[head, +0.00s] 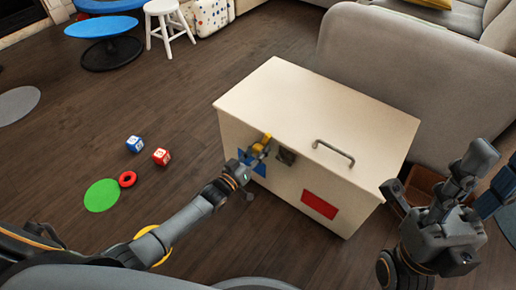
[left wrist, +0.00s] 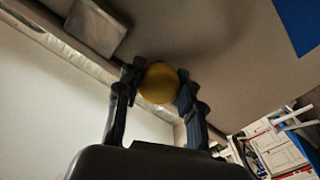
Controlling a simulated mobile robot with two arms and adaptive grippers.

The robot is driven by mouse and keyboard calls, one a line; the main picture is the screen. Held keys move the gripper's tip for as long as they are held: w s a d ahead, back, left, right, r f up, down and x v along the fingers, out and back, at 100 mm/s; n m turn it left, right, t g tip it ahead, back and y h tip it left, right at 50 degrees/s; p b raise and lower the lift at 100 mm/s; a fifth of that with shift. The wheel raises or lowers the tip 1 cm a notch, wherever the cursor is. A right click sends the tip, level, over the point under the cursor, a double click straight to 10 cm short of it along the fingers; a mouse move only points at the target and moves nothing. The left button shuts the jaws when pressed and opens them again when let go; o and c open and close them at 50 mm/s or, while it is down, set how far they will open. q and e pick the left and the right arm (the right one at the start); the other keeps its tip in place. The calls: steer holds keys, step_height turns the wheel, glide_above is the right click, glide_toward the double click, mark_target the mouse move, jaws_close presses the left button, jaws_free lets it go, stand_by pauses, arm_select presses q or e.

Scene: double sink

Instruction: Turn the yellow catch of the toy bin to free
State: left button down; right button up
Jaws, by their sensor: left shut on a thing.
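The toy bin (head: 310,105) is a cream box with a closed lid, a grey bar handle (head: 334,152) and a blue and a red panel on its front. Its yellow catch (head: 267,138) is at the upper front, left of a dark metal plate (head: 286,156). My left gripper (head: 258,150) is at the catch. In the left wrist view the round yellow end of the catch (left wrist: 159,86) sits between the two fingers, which are shut on it. The catch's base is hidden. My right gripper (head: 438,180) is raised right of the bin, fingers spread and empty.
A grey sofa (head: 370,60) stands close behind the bin. On the wooden floor to the left lie a blue block (head: 135,144), a red block (head: 161,157), a red ring (head: 127,179) and a green disc (head: 101,196). A white stool (head: 168,22) stands farther back.

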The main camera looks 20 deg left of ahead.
arm_select(q)
steer(key=shift+r+n, duration=0.15)
steer(key=shift+n, duration=1.85)
steer(key=shift+w, duration=0.1)
steer(key=c, duration=0.8)
jaws_free()
steer(key=shift+a, duration=0.1)
steer(key=shift+s, duration=0.25)
steer(key=v, duration=1.1)
steer(key=shift+s+a, duration=0.1)
steer(key=shift+s, duration=0.2)
